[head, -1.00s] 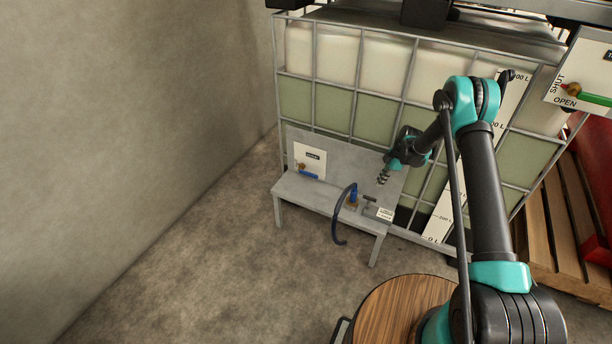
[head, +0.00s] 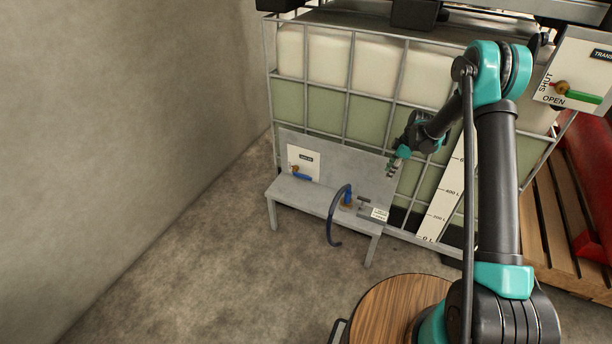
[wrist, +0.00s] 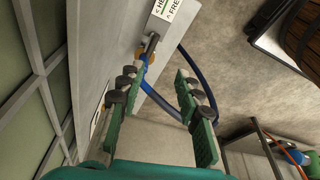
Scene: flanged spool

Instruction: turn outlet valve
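A white plate (head: 304,160) with a small dark label, too small to read, stands on the left of a grey bench (head: 325,203). It carries a brass valve with a blue lever (head: 302,177), lying roughly along the plate's lower edge. Farther right on the bench are a blue-and-brass fitting (head: 347,196) with a dark blue hose and a grey T-shaped handle (head: 364,201). My gripper (head: 391,168) is above the bench's right end, apart from the lever. In the wrist view my gripper (wrist: 157,85) is open and empty, with the hose (wrist: 190,65) beyond its fingers.
A caged tank (head: 375,115) with a litre scale stands behind the bench. A sign (head: 575,70) marked SHUT and OPEN, with a green lever (head: 583,97), is at upper right. A wooden pallet (head: 560,220) is at right. A wall is at left; the floor before the bench is clear.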

